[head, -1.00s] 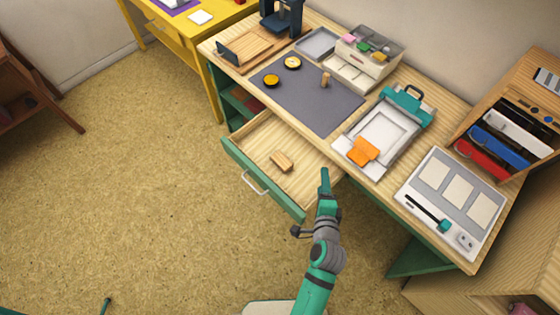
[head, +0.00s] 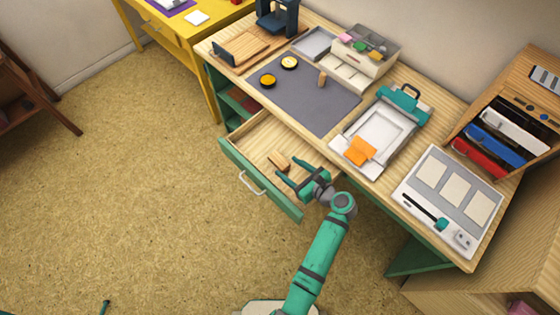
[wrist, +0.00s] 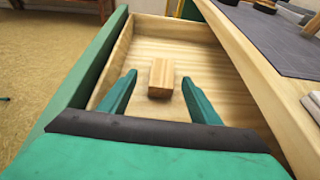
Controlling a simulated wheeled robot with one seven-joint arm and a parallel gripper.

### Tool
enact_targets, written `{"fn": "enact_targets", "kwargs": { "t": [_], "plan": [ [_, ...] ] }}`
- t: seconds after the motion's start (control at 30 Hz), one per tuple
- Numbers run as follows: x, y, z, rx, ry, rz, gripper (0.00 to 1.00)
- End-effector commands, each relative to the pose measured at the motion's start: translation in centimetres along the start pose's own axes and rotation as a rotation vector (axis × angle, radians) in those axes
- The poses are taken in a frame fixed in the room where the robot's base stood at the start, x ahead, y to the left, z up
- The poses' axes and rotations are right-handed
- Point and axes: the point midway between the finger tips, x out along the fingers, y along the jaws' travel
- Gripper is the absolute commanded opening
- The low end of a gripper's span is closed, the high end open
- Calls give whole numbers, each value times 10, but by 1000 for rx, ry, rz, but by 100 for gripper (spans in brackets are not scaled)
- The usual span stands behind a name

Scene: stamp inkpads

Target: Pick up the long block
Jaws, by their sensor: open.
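The long block (head: 279,159) is a small light-wood piece lying on the floor of the open drawer (head: 262,136). My gripper (head: 286,174) is over the drawer, close to the block and on its right in the head view. The block is not touched.
The drawer's green front (head: 262,182) and wooden side walls (wrist: 240,70) rise around the block. The desk top above holds a dark mat (head: 315,100) with ink tins and a small wooden piece. The drawer floor around the block is clear.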

Motion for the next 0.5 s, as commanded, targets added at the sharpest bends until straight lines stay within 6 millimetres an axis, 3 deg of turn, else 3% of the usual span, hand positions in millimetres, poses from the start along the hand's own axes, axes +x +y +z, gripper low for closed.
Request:
{"fn": "enact_targets", "kwargs": {
  "t": [0.27, 0.5],
  "plan": [
    [22, -1, 0, -3, 1, 0, 57],
    [54, -5, 1, -4, 2, 1, 57]
  ]
}}
